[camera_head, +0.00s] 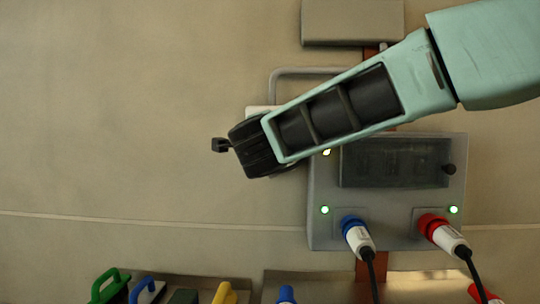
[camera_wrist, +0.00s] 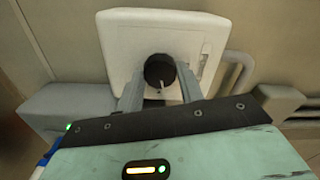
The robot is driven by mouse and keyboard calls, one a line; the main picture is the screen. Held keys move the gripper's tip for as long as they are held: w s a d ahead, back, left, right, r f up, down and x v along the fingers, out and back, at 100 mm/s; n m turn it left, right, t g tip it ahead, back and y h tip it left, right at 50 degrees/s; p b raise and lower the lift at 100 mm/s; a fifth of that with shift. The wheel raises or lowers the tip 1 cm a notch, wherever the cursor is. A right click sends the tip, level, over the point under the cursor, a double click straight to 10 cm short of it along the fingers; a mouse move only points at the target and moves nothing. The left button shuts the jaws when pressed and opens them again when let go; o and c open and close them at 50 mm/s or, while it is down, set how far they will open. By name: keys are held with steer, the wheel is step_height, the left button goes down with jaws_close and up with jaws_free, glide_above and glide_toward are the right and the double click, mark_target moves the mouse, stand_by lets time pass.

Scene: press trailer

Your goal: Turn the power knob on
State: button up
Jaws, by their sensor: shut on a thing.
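The power knob (camera_wrist: 159,69) is a round black knob on the front of a white square box (camera_wrist: 125,45) in the wrist view. A pale mark shows near its lower edge. My gripper (camera_wrist: 160,78) is shut on the knob, with one grey finger on each side. In the head view my dark wrist covers the knob, and only an edge of the white box (camera_head: 258,110) shows above it.
A grey socket panel (camera_head: 392,237) with green lights, a dark window and blue and red plugs (camera_head: 356,234) (camera_head: 440,232) is right below my arm. A grey pipe (camera_head: 310,70) runs above. Coloured handles (camera_head: 110,286) stand along the bottom. The wall at left is clear.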

steer(key=shift+f+m+b, duration=0.1)
steer(key=shift+m+b, duration=1.15)
steer(key=shift+m, duration=0.25)
steer(key=o, duration=1)
steer(key=shift+s, duration=0.15)
steer(key=s+b, duration=0.2)
steer(key=s, duration=1.5)
steer(key=shift+a+b, duration=0.3)
steer(key=shift+b, duration=0.05)
